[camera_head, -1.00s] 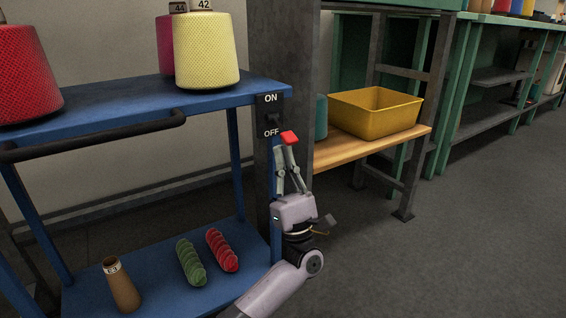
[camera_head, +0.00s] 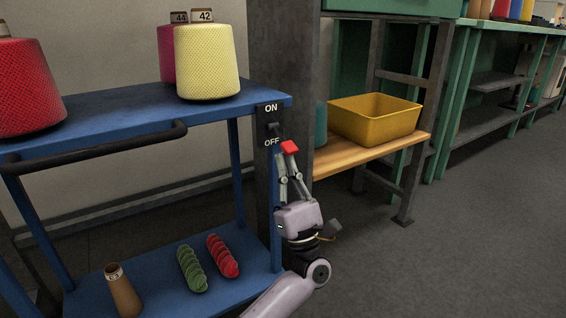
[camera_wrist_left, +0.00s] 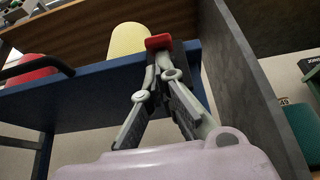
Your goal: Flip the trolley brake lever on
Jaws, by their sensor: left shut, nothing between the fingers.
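The blue trolley (camera_head: 110,112) stands at the left. A dark plate (camera_head: 271,160) on its corner post has ON at the top and OFF below it. A dark lever mount (camera_head: 273,127) sits between the two words. A red block, apparently the brake lever's tip (camera_head: 289,147), is beside OFF. My left gripper (camera_head: 285,157) is shut just below the red block, pointing up. In the left wrist view, the red block (camera_wrist_left: 158,42) is right at the fingertips of my left gripper (camera_wrist_left: 157,56). I cannot tell if they touch. My right gripper is in neither view.
Yarn cones, including a yellow one (camera_head: 207,62), stand on the trolley's top shelf. A grey post (camera_head: 283,60) rises behind the lever. A yellow bin (camera_head: 376,122) sits on a wooden shelf (camera_head: 350,158) to the right. The floor at the right is clear.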

